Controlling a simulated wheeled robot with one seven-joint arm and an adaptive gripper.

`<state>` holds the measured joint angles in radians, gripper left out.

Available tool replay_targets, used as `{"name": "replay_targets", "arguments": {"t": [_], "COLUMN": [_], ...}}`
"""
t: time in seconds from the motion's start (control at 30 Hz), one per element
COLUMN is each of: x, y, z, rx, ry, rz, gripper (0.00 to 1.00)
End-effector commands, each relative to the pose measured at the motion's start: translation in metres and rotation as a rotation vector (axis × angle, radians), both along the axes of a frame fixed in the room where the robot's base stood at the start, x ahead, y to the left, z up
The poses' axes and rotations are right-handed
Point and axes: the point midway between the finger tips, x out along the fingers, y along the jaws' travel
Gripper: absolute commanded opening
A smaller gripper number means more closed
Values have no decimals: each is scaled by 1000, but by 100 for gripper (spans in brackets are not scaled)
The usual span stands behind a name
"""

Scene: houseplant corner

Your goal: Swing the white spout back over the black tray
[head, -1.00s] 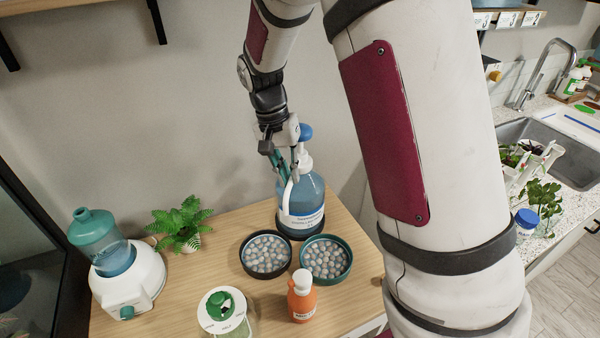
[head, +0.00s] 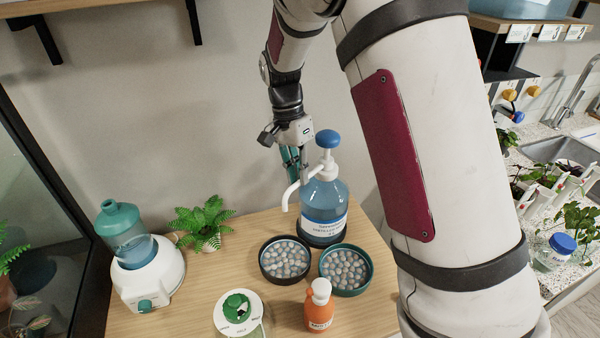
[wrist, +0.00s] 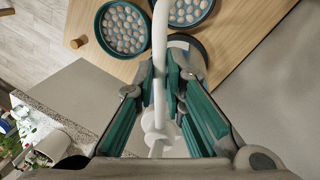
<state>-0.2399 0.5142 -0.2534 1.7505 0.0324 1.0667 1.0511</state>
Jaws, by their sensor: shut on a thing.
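The white spout (head: 303,184) juts left from the pump of a blue bottle (head: 325,207) with a blue knob on top. Its bent tip hangs above the back edge of the black tray (head: 263,269) in the head view. The black tray holds grey pebbles and stands left of a teal tray (head: 370,280). My gripper (head: 293,166) is at the spout from behind. In the wrist view the spout (wrist: 159,60) runs between the two teal fingers of my gripper (wrist: 162,82), which are shut on it. Height of the tip over the tray is hard to judge.
An orange bottle (head: 319,308) and a green-and-white lidded jar (head: 240,313) stand at the front. A fern (head: 202,222) and a white base with a teal-capped tank (head: 143,262) stand left. The wall is close behind the table.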

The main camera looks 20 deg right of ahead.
Motion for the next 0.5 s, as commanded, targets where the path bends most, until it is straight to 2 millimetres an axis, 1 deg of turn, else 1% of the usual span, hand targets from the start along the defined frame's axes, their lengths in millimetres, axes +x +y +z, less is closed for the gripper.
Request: {"name": "replay_targets", "arguments": {"t": [0.2,0.23,0.3,0.5], "x": [2,2,2,1], "y": [1,1,1,1], "z": [1,1,1,0], "rx": [3,3,3,2], "ry": [-7,-7,-7,-5], "rz": [-5,-5,-4,-3], "gripper": [0,16,31,31]}}
